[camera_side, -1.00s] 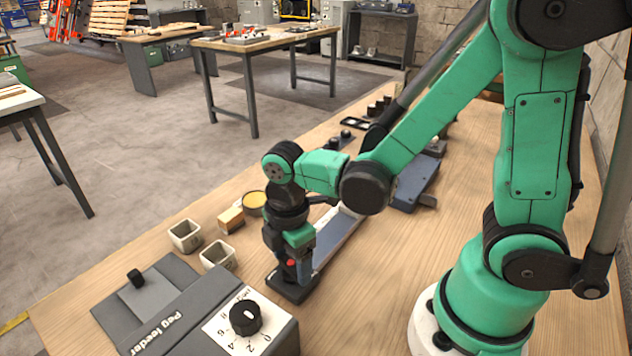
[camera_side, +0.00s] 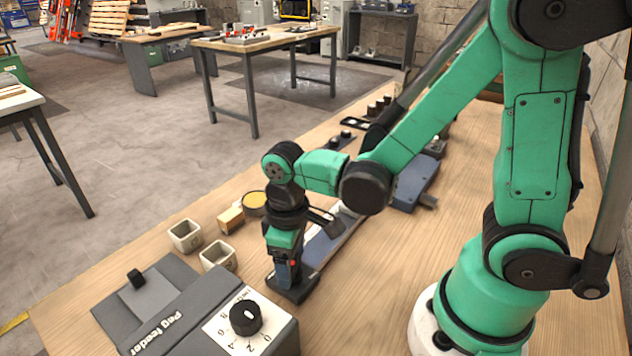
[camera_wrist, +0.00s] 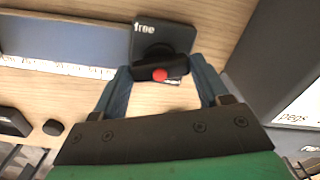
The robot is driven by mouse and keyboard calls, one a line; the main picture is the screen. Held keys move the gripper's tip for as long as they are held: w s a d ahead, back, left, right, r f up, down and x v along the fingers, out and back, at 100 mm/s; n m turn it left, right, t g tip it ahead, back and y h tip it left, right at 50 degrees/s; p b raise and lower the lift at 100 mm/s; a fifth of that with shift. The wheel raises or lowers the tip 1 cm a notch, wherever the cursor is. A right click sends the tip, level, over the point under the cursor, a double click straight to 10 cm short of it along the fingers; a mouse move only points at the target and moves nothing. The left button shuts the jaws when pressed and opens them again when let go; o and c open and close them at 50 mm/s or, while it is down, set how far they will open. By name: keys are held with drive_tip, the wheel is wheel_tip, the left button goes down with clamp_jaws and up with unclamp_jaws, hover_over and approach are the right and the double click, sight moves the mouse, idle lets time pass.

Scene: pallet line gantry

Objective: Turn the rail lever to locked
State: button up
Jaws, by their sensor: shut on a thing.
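The rail lever is a black handle (camera_wrist: 150,73) with a red dot, on a dark square base (camera_wrist: 175,35) marked "free". A second label below the handle is mostly hidden. My gripper (camera_wrist: 160,75) is shut on the handle, one blue finger at each end of it in the wrist view. In the side view my gripper (camera_side: 288,274) points straight down at the lever base (camera_side: 297,292), and the red dot shows between the fingers. The handle lies crosswise in the wrist view, below the "free" label.
The grey rail (camera_side: 335,236) runs back from the lever base. The peg feeder (camera_side: 165,318) with its numbered dial (camera_side: 245,318) stands in front. Two small square cups (camera_side: 218,255), a wooden block (camera_side: 231,218) and a yellow-topped round tin (camera_side: 254,203) are at the left.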

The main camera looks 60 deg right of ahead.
sight(292, 262)
drive_tip(key=shift+m, duration=2)
drive_tip(key=o, duration=1.3)
drive_tip(key=shift+r, duration=0.1)
drive_tip(key=shift+r, duration=2.7)
drive_tip(key=shift+w+d+r+t, duration=0.2)
drive_tip(key=shift+d+r+t, duration=1.1)
drive_tip(key=shift+t, duration=0.5)
drive_tip(key=shift+w+d+r+t, duration=0.15)
drive_tip(key=shift+d+r+t, duration=1.1)
drive_tip(key=shift+t, duration=0.55)
